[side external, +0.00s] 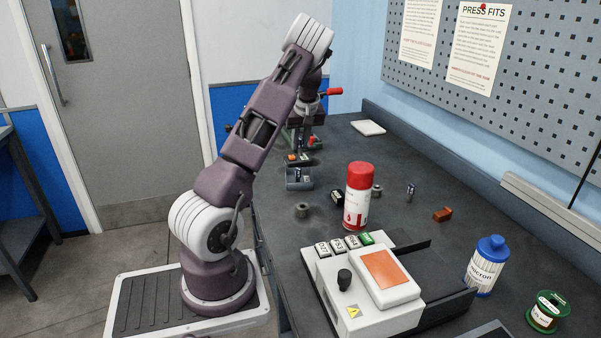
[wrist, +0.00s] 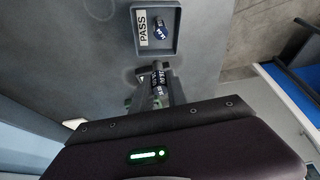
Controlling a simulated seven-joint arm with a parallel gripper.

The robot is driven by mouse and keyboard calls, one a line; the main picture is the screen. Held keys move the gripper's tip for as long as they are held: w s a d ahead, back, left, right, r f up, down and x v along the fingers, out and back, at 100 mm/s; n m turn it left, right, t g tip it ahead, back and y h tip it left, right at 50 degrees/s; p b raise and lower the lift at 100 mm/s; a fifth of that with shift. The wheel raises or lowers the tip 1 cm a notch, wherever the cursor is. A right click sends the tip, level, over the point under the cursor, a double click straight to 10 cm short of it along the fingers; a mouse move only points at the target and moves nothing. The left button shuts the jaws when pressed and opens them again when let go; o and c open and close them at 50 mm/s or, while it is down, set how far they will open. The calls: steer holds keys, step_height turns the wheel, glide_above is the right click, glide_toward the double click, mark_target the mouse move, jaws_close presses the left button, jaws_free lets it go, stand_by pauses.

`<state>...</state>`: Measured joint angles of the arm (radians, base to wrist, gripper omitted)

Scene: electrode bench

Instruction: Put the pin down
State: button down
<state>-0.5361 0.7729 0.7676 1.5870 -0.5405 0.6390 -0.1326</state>
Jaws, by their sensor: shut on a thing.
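My gripper (wrist: 160,98) is at the lower middle of the wrist view, shut on a slim pin (wrist: 158,75). The pin is dark with pale lettering, too small to read surely. A grey square tray (wrist: 176,50) labelled PASS lies just beyond the held pin, and another small pin with a blue marking (wrist: 160,28) is inside it. The held pin appears outside the tray's near wall; its height above the bench is unclear. In the side view the tray (side external: 300,186) is on the bench near my gripper, whose fingertips are hard to make out there.
A red-capped spray can (side external: 357,200) stands right of the tray. Grey rings (side external: 302,210), a small upright metal piece (side external: 410,191) and an orange-brown block (side external: 442,214) are on the bench. A white instrument (side external: 350,310) occupies the front. Some bench at right is clear.

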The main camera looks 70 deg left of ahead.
step_height(320, 180, down, 8)
steer(key=shift+f, duration=0.1)
steer(key=shift+f, duration=0.15)
steer(key=c, duration=1.3)
jaws_free()
